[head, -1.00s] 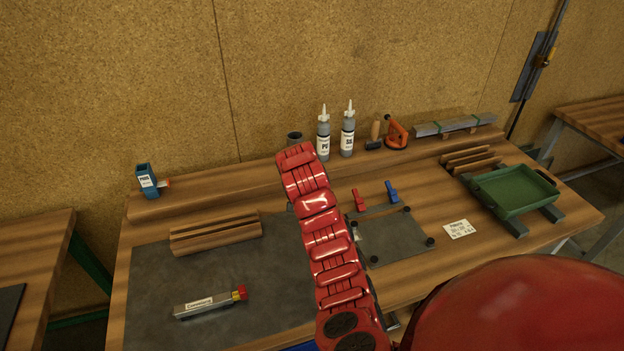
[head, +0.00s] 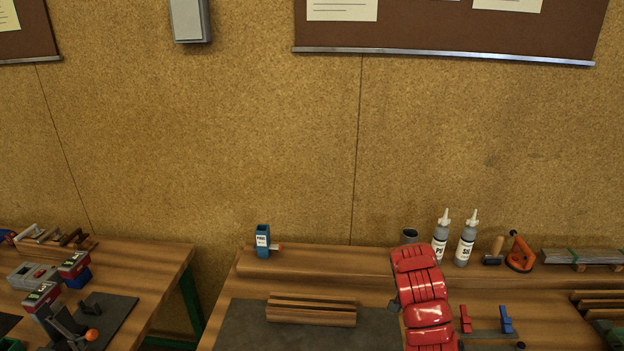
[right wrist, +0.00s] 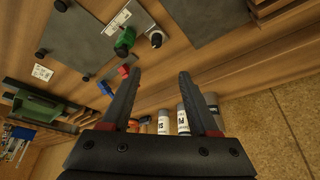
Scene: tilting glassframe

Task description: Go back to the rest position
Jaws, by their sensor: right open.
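My right gripper (right wrist: 158,78) shows in the right wrist view with its two dark fingers spread apart and nothing between them. It hangs over the workbench, with the shelf bottles visible behind and between the fingers. In the head view one of my red arms (head: 425,298) rises in front of the bench at the lower right; its gripper is hidden there. My left gripper is in neither view.
The workbench carries a grey mat (head: 245,326), a wooden grooved block (head: 311,309), a blue holder (head: 263,241), two bottles (head: 440,240) and red and blue clamps (head: 506,319). The wrist view shows a green tray (right wrist: 36,106) and green-handled tool (right wrist: 125,41). A second bench (head: 150,262) stands left.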

